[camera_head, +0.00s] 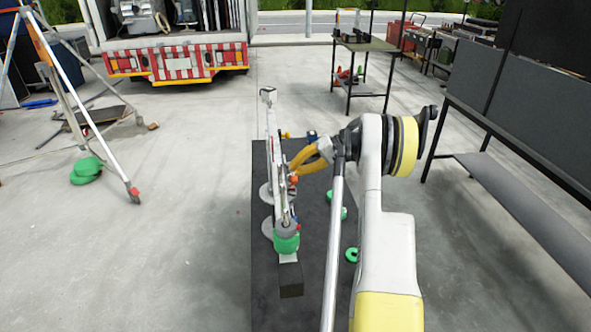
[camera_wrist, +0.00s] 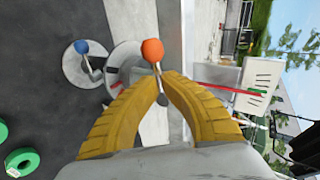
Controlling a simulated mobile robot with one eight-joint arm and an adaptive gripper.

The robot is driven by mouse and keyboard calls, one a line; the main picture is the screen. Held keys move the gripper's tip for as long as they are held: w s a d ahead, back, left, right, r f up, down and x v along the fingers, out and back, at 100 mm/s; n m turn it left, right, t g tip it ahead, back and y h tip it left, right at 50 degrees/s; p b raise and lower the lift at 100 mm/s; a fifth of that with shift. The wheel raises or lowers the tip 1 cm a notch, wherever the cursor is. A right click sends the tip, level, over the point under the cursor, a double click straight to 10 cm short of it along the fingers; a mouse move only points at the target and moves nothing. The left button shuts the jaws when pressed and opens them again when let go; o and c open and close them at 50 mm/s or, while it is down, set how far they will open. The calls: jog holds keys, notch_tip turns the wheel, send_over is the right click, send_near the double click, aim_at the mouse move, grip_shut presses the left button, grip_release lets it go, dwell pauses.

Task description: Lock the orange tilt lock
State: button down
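The orange tilt lock (camera_wrist: 152,50) is an orange ball knob on a thin metal lever. In the wrist view it stands at the fingertips of my gripper (camera_wrist: 160,82). The two yellow fingers curve in and come together at the lever, just below the knob. They look shut on it, with the lever's dark lower end showing between them. In the head view the orange knob (camera_head: 294,179) is small, on the white and grey device, right beside the fingertips of my gripper (camera_head: 291,170). The exact contact is partly hidden.
A blue-knobbed lever (camera_wrist: 82,47) sits on a round plate left of the orange one. Green rings (camera_wrist: 21,161) lie on the dark mat (camera_head: 262,290). A tripod (camera_head: 70,90) stands at left, a small table (camera_head: 366,45) behind.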

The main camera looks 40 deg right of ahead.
jog(key=shift+w+a+r+g, duration=0.1)
jog(key=shift+w+r+g, duration=0.05)
jog(key=shift+g, duration=0.15)
jog(key=shift+m+y, duration=0.3)
jog(key=c, duration=1.8)
grip_release()
jog(key=shift+a, duration=0.1)
jog(key=v, duration=1.2)
jog(key=shift+w, duration=0.1)
